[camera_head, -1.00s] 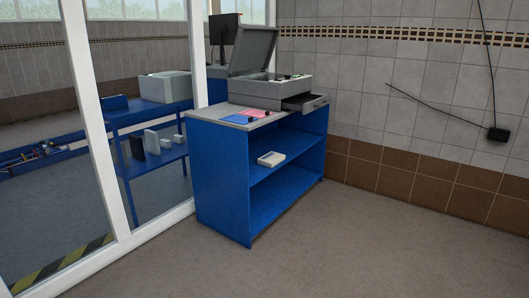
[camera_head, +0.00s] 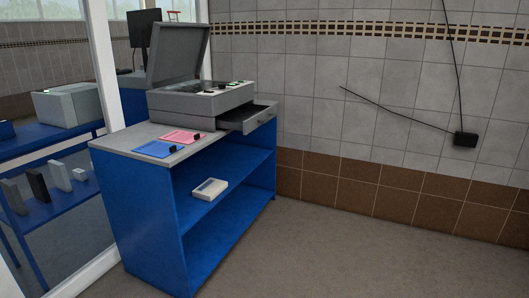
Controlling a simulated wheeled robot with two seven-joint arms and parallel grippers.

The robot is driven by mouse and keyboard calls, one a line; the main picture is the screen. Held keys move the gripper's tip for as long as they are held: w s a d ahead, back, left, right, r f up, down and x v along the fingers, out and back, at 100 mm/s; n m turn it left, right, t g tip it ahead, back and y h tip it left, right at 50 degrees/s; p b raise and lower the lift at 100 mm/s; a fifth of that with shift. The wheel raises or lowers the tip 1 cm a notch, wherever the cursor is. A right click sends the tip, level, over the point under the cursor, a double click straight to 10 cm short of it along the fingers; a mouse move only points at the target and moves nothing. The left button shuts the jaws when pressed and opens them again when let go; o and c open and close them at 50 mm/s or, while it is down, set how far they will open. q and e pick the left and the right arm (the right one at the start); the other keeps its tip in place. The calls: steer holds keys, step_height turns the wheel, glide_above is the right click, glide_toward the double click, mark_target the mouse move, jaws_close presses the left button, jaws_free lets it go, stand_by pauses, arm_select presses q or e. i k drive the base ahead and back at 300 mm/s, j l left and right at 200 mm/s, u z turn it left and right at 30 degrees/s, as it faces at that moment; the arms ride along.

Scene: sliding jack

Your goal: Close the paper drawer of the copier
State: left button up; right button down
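The grey copier (camera_head: 200,100) stands on top of a blue cabinet, left of the picture's middle. Its lid (camera_head: 178,54) is raised. Its paper drawer (camera_head: 247,119) sticks out of the copier's right-hand side, pulled open, with a dark inside and a grey front. Neither of my grippers shows in this view.
The blue cabinet (camera_head: 150,210) has open shelves, with a pale box-like item (camera_head: 210,189) on one. Pink (camera_head: 183,137) and blue (camera_head: 160,149) sheets lie on its top. A tiled wall (camera_head: 350,100) stands behind. The floor (camera_head: 330,255) at the right is clear.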

mark_target(246, 117)
steer(key=i, duration=1.6)
steer(key=i+u, duration=0.1)
steer(key=i, duration=0.6)
steer(key=i+l+u, duration=0.1)
steer(key=i, duration=0.55)
steer(key=i+l, duration=0.2)
steer(key=i, duration=0.5)
steer(key=j+u, duration=0.05)
